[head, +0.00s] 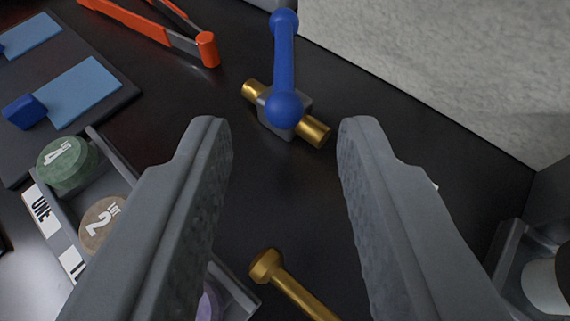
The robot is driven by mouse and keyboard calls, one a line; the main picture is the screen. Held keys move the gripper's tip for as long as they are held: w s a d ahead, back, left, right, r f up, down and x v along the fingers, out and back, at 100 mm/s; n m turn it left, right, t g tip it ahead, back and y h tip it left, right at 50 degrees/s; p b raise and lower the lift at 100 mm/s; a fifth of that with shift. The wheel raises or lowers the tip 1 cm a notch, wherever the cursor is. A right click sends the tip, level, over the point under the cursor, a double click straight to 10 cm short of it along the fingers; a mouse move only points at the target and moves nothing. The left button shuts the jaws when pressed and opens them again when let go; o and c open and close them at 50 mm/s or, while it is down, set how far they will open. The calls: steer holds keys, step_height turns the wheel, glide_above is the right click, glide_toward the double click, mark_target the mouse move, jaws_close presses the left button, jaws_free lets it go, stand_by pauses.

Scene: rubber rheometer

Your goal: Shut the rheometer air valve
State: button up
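The air valve stands on the black bench top beyond my fingertips. It has a grey body with brass pipe stubs (313,130) on both sides. Its blue lever handle (284,55) has a ball at each end; the near ball sits over the body and the lever extends away toward the top of the picture, across the line of the brass stubs. My gripper (285,135) is open and empty, with one grey finger on each side of the picture. The valve appears between and past the fingertips, with no contact visible.
A tray (95,138) with labelled round samples lies at left, partly behind my left finger. Orange-handled tongs (150,27) lie at upper left, near a dark board with blue pads (80,90). A brass rod (290,285) lies below. A grey wall (440,70) rises at right.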

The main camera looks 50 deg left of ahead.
steer(key=v, duration=0.8)
steer(key=shift+d, duration=0.1)
